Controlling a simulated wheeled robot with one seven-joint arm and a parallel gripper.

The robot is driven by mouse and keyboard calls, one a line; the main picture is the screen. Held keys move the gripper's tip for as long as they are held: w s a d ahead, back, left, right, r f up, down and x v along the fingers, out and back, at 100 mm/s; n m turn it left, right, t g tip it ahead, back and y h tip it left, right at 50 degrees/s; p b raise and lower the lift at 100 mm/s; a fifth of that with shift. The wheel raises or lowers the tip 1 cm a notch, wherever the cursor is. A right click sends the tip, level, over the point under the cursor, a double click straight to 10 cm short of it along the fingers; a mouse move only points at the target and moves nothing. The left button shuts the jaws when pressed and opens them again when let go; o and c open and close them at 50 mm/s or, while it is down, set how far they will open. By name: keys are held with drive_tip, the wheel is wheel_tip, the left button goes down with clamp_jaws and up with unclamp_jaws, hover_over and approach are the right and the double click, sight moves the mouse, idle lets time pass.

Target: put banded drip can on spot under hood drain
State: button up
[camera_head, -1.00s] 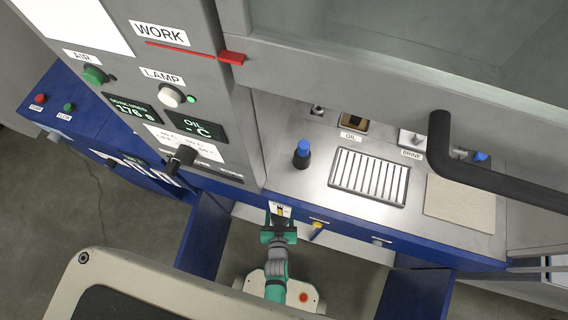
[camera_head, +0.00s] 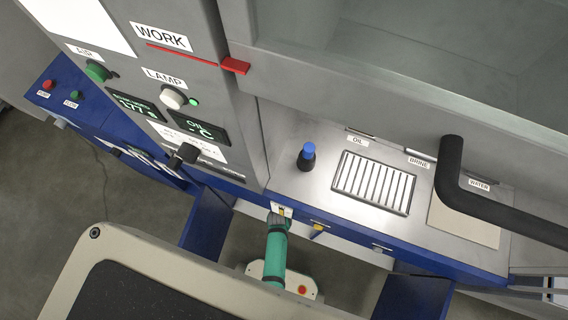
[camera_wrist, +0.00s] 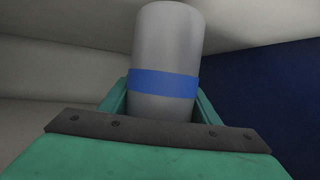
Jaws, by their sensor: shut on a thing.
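The banded drip can (camera_wrist: 166,40), a grey cylinder with a blue band, fills the middle of the wrist view. My gripper (camera_wrist: 162,104) is shut on its lower part, and the can stands upright in that view. In the head view my teal arm reaches under the front edge of the hood bench (camera_head: 350,238). There the bench hides my gripper and the can. A small yellow-handled fitting (camera_head: 319,228) sits on the blue front edge, just right of my arm. The spot under the hood drain cannot be made out in either view.
A dark bottle with a blue cap (camera_head: 307,157) and a slotted grate (camera_head: 374,183) are on the bench top. Blue supports stand left (camera_head: 205,228) and right (camera_head: 414,300) of the opening below. A dark blue panel (camera_wrist: 262,75) is right of the can.

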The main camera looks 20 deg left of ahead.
drive_tip(key=shift+w+a+f, duration=0.15)
drive_tip(key=shift+w+f, duration=0.5)
drive_tip(key=shift+w, duration=0.05)
drive_tip(key=shift+w+a+f, duration=0.15)
drive_tip(key=shift+w+f, duration=0.5)
drive_tip(key=shift+w, duration=0.05)
drive_tip(key=shift+f, duration=0.5)
drive_tip(key=o, duration=1.1)
drive_tip(key=shift+s+f, duration=0.1)
drive_tip(key=shift+f, duration=0.05)
drive_tip(key=shift+s+r, duration=0.2)
drive_tip(key=v, duration=1.1)
drive_tip(key=shift+s+r, duration=0.15)
drive_tip(key=shift+s, duration=0.1)
